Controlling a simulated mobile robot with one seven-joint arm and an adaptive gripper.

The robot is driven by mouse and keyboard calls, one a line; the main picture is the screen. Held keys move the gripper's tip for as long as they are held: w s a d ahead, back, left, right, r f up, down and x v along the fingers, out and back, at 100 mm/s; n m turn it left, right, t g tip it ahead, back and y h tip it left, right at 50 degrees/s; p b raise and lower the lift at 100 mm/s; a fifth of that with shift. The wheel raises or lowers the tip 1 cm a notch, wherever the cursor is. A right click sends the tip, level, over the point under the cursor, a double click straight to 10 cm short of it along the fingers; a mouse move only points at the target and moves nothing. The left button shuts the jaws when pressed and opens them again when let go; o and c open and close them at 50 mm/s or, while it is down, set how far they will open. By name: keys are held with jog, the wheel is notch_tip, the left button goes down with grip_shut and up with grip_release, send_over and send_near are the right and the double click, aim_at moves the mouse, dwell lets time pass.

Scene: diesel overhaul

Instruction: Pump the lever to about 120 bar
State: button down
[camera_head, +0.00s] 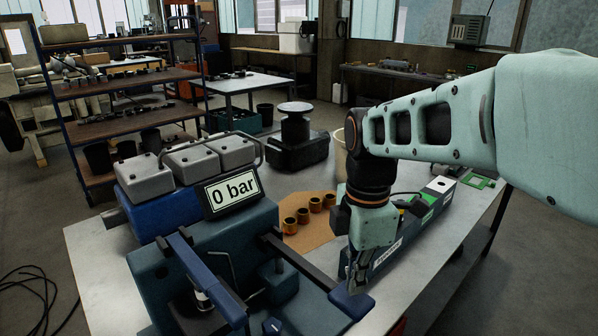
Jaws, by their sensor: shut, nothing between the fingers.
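The pump unit (243,228) is a blue-green block at the table's front. Its display (232,190) reads "0 bar". A dark lever (298,262) runs from the block toward the lower right and ends in a blue grip (351,302). Another blue bar (205,278) slants across the left of the block, above a metal cylinder. My gripper (357,286) points down with its fingers shut and empty, right at the blue grip in the picture. I cannot tell whether it touches the grip.
Three grey-topped blocks (195,158) stand behind the display. Several brass bushings (309,213) sit on a brown mat (325,240). A long labelled tray (412,236) lies behind my gripper. A dark round-topped stand (296,140) is at the back. The table's right strip (455,222) is clear.

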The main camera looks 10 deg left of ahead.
jog(key=shift+f, duration=0.1)
jog(key=shift+w+a+f+b, duration=0.1)
jog(key=shift+f+b, duration=1.35)
jog(key=shift+f, duration=0.65)
jog(key=shift+w+a+f+b, duration=0.1)
jog(key=shift+f+b, duration=1.3)
jog(key=shift+f, duration=0.65)
jog(key=r+p, duration=0.2)
jog(key=r, duration=0.1)
jog(key=r+p, duration=0.5)
jog(key=shift+s+d+r, duration=0.3)
jog(key=shift+d+r, duration=0.05)
jog(key=shift+f, duration=0.1)
notch_tip(320, 180, up, 4)
jog(key=p, duration=0.3)
